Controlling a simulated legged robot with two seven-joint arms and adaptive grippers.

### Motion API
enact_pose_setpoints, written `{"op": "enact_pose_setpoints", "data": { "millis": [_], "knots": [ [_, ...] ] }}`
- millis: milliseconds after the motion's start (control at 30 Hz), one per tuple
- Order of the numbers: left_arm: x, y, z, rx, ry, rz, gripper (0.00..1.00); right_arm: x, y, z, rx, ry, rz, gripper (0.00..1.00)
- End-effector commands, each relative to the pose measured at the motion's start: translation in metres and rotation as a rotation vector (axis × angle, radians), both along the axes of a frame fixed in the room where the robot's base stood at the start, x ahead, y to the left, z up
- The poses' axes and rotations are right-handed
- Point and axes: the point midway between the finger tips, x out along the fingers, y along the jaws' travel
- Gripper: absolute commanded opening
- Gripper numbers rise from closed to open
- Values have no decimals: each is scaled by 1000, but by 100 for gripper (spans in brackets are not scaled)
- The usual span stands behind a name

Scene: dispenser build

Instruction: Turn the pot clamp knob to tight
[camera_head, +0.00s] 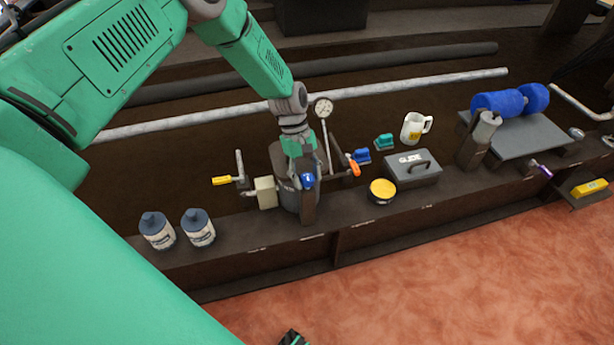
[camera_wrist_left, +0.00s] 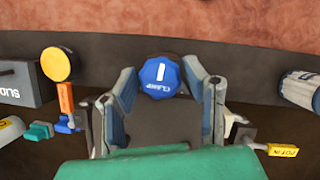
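The blue clamp knob (camera_wrist_left: 161,76) has a white bar and the word CLAMP on its face; the bar stands nearly upright in the left wrist view. In the head view the knob (camera_head: 308,181) is on the front of the dark pot (camera_head: 287,190). My left gripper (camera_wrist_left: 164,82) is open, with one finger on each side of the knob and a small gap seen on both sides. In the head view this gripper (camera_head: 303,168) comes down over the pot and hides part of it. A dark and green piece at the bottom edge, perhaps my right gripper (camera_head: 293,338), barely shows.
A gauge (camera_head: 324,109), a yellow-handled valve (camera_head: 222,181) and an orange handle (camera_head: 353,166) stand close around the pot. Two bottles (camera_head: 157,230) are at left. The shelf front is clear.

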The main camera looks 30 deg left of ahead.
Motion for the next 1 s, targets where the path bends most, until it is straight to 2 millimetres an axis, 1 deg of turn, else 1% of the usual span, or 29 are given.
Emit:
{"op": "enact_pose_setpoints", "data": {
  "millis": [33,67,100,367,567,767,1000],
  "knots": [
    [0,0,0,0,0,0,17,0,0,0,0,0,0,0],
    [0,0,0,0,0,0,7,0,0,0,0,0,0,0],
    [0,0,0,0,0,0,4,0,0,0,0,0,0,0],
    [0,0,0,0,0,-15,4,0,0,0,0,0,0,0],
    [1,-1,0,1,-1,-90,4,0,0,-1,0,0,0,0],
    [1,-1,0,1,-1,-235,4,0,0,-2,0,0,0,0],
    [1,-1,0,1,-1,-443,4,0,0,-4,0,0,0,0]
  ]
}}
